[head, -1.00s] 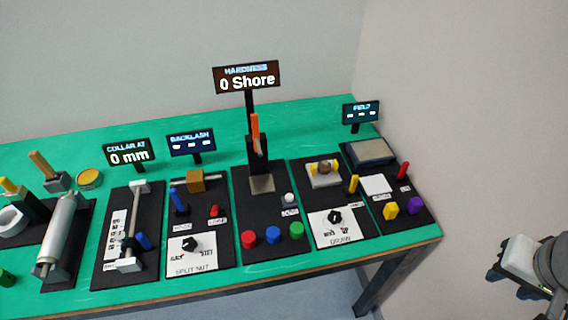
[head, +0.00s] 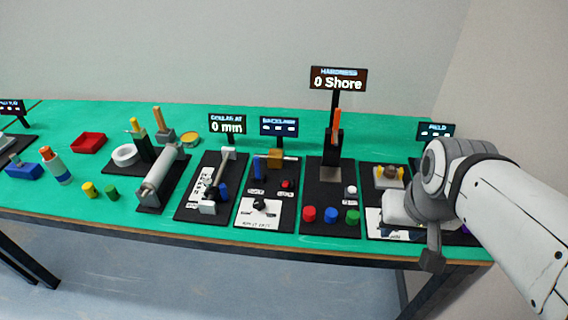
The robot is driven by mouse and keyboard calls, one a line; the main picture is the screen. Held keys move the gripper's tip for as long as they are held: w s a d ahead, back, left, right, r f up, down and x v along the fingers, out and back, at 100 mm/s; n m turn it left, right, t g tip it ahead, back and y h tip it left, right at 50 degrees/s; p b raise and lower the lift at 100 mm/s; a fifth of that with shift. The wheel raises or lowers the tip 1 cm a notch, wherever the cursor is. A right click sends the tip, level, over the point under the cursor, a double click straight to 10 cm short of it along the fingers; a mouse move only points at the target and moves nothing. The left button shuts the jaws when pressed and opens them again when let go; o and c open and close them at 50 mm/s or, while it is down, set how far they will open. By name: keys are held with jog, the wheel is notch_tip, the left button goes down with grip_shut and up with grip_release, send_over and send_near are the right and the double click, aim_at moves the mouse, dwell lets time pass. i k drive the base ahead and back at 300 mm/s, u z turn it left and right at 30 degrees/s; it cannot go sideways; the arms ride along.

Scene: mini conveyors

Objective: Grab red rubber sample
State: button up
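The red rubber sample, a short red cylinder (head: 309,214), stands at the front left of the black hardness station board (head: 330,190), under the sign reading 0 Shore. A blue cylinder (head: 331,215) and a green cylinder (head: 352,216) stand to its right in a row. My arm reaches in from the right edge of the head view. My gripper (head: 415,232) is at the arm's end, over the board to the right, apart from the red sample. Its fingers are small and partly hidden, so its opening is unclear.
A hardness tester (head: 333,150) with an orange lever stands behind the samples. A white knob (head: 351,192) is on the same board. The split nut board (head: 266,212) lies to the left. A red tray (head: 89,143) is far left. The green table's front edge is clear.

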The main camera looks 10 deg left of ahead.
aim_at(309, 212)
jog(key=u, duration=0.65)
jog(key=k, duration=0.55)
jog(key=z, duration=0.1)
jog(key=i, duration=0.55)
jog(key=u, duration=0.1)
